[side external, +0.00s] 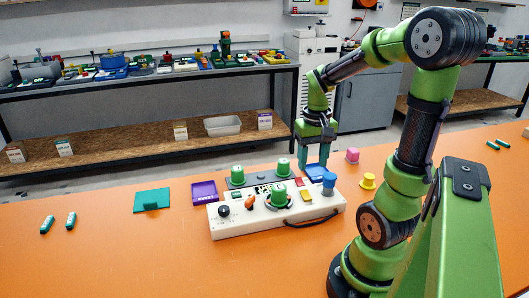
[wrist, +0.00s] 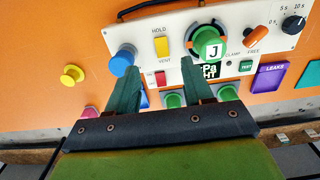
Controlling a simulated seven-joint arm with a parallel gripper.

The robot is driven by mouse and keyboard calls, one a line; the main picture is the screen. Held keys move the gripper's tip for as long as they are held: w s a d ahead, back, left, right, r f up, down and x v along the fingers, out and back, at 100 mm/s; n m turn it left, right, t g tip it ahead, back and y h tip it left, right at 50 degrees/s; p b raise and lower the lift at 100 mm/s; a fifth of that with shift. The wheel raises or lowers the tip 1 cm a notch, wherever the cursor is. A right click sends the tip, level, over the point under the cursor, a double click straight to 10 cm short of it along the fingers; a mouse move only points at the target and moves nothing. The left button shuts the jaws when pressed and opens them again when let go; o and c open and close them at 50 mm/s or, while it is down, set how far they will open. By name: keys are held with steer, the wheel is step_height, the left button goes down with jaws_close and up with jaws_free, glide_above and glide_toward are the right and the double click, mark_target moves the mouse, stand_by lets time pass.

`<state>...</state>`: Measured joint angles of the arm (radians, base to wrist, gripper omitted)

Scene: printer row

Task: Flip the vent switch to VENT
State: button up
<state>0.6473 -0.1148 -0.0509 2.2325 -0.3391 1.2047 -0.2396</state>
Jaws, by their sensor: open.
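The white control panel (side external: 232,224) lies on the orange table. Its yellow switch (wrist: 163,45) sits between the printed words HOLD and VENT in the wrist view; which way it is tipped I cannot tell. The yellow switch also shows in the side view (side external: 306,196). A red switch (wrist: 160,78) is beside it. My gripper (side external: 313,165) is open and empty, above the panel's far right edge. In the wrist view its two fingers (wrist: 158,68) show either side of the red switch, with the yellow switch just past the tips.
A blue knob (wrist: 123,58) and a green knob marked J (wrist: 210,48) flank the yellow switch. An orange knob (wrist: 256,38) is farther along.

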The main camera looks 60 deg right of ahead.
mark_target(309, 198)
step_height(309, 198, down, 11)
steer(key=shift+f, duration=0.1)
stand_by(0.3)
